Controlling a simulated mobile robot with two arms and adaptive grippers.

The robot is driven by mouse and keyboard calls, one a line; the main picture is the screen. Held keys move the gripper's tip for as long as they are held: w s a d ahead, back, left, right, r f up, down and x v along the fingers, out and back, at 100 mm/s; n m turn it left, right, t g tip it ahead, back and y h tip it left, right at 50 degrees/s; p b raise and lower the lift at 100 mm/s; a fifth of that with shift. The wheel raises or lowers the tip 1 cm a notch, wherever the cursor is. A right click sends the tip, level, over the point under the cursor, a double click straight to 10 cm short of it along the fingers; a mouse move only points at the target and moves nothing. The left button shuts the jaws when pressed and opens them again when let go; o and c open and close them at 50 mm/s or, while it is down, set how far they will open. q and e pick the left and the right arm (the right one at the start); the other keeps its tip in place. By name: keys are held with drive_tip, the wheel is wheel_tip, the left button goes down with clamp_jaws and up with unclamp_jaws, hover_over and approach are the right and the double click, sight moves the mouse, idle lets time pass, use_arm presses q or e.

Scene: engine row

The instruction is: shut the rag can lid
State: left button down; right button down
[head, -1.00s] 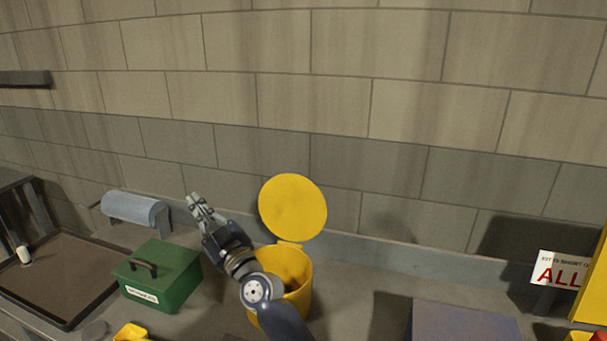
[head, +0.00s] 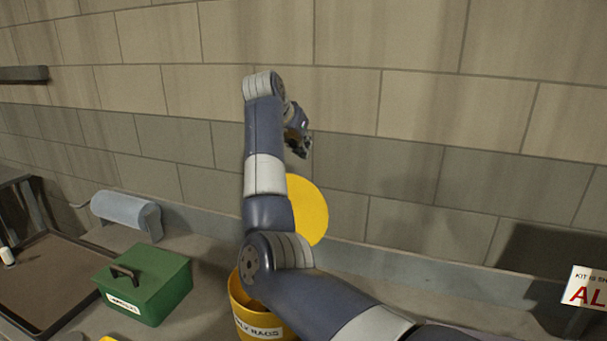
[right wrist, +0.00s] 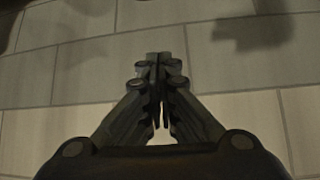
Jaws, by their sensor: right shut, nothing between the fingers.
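The yellow rag can (head: 252,316) stands on the bench at the lower middle of the head view, with a white label on its front. Its round yellow lid (head: 309,212) stands up, open, at the back of the can, partly hidden by my right arm. My right gripper (head: 303,150) is above the lid, near the wall, apart from the lid as far as I can see. In the right wrist view the right gripper (right wrist: 158,62) is shut and empty, with only wall blocks beyond it. My left gripper is not in view.
A green box (head: 146,284) with a handle and a blue-grey roll (head: 126,213) are left of the can. A dark tray (head: 45,285) lies at the far left. A white sign (head: 588,290) is at the right. The block wall is close behind.

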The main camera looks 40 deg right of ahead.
wheel_tip(320, 180, down, 8)
drive_tip(key=w+n+y+p, duration=0.1)
drive_tip(key=p, duration=0.4)
drive_tip(key=shift+w+d, duration=0.15)
drive_tip(key=shift+d, duration=0.1)
drive_tip(key=shift+r, duration=0.1)
drive_tip(key=shift+a, duration=0.1)
idle(0.3)
